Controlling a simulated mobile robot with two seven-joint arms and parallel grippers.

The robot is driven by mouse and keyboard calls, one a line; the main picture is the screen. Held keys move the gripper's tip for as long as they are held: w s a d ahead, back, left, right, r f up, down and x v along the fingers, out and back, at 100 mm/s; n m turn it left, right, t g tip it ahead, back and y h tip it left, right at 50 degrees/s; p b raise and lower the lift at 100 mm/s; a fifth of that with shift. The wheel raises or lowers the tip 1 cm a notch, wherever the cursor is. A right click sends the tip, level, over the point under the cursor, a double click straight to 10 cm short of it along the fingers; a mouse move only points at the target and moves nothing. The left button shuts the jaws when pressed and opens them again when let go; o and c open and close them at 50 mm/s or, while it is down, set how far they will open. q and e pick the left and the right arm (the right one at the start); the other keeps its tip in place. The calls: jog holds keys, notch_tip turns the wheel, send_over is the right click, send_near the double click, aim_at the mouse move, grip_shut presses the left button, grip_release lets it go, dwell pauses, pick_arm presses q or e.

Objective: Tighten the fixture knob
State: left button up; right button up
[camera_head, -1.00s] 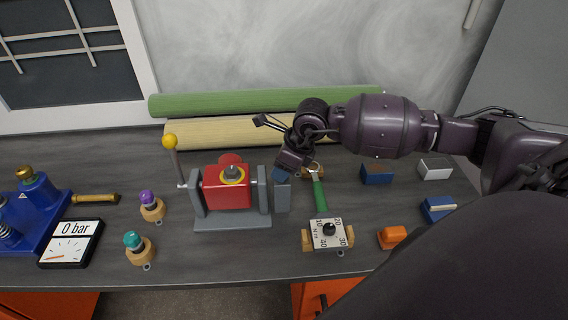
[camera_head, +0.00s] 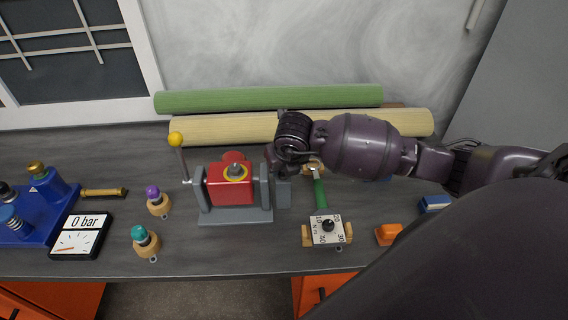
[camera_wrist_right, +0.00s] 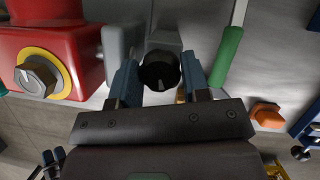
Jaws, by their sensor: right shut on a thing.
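The fixture is a grey stand (camera_head: 236,217) holding a red block (camera_head: 228,194), with a yellow-tipped lever (camera_head: 178,152) on its left. A grey knob (camera_head: 236,170) in a yellow ring sits on the red block; it also shows at the left of the right wrist view (camera_wrist_right: 36,78), away from my fingers. My right gripper (camera_wrist_right: 160,66) is at the fixture's right side, its blue fingers shut around a dark round knob (camera_wrist_right: 159,72) in front of a grey block (camera_head: 283,193). In the head view my wrist hides the fingertips and this knob.
Right of the fixture lie a green-handled tool (camera_head: 320,194) and a dial plate (camera_head: 327,230). An orange block (camera_head: 389,234) lies farther right. A gauge (camera_head: 78,238) and small colored-top pegs stand left. Rolled mats (camera_head: 270,98) line the back.

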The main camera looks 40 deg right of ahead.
jog(key=shift+w+r+m+h, duration=0.15)
jog(key=shift+m+h, duration=0.35)
jog(key=shift+m, duration=1.1)
jog(key=o, duration=0.9)
jog(key=shift+s+a+f, duration=0.1)
jog(key=shift+s+f, duration=0.1)
